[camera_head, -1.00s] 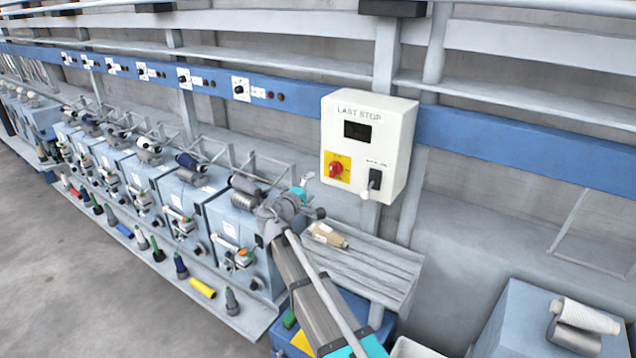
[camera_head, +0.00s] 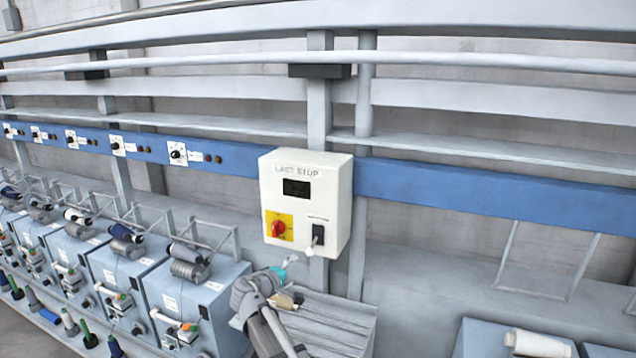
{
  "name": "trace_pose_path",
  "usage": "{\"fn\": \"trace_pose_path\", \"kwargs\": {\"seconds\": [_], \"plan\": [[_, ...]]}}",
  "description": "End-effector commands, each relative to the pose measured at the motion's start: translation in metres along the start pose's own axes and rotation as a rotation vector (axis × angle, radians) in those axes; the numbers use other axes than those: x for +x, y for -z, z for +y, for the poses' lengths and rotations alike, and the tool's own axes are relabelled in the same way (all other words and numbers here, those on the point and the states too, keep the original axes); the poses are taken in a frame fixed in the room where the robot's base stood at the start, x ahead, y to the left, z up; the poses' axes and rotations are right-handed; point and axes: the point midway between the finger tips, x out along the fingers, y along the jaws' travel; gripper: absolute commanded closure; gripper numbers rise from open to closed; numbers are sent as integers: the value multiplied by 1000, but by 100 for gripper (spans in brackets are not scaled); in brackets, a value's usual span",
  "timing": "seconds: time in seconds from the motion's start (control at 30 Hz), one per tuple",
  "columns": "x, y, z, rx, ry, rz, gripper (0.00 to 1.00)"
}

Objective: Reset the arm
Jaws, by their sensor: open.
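My arm (camera_head: 262,318) rises from the bottom edge, left of centre, below the white LAST STOP box. My gripper (camera_head: 291,260) is at its far end, beside a teal part of the arm. It is small in the picture and partly hidden by my own wrist; it is open and I see nothing held in it. In the picture it lies just below the LAST STOP box (camera_head: 306,205), which has a red knob (camera_head: 278,228) on a yellow plate and a dark switch with a pale lever. I cannot tell the gap between gripper and box.
A row of blue-grey spinning units (camera_head: 190,300) with bobbins stands left of my arm. A grey slatted shelf (camera_head: 335,325) with a tan spool (camera_head: 286,300) is close behind my arm. A blue rail (camera_head: 450,187) crosses the wall. A white cone (camera_head: 538,344) lies at lower right.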

Motion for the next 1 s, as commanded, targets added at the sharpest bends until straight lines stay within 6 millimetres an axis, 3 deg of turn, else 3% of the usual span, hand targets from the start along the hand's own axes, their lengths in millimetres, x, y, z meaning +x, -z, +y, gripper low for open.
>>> {"fn": "trace_pose_path", "kwargs": {"seconds": [0.03,0.1,0.3,0.47,0.7,1.0], "plan": [[11,-27,-13,28,41,-40,0],[23,-57,-27,70,107,-95,0],[46,-137,-69,191,293,-247,0],[52,-196,-102,290,443,-361,0],[44,-272,-152,441,671,-514,0],[13,-343,-204,633,961,-666,0]]}}
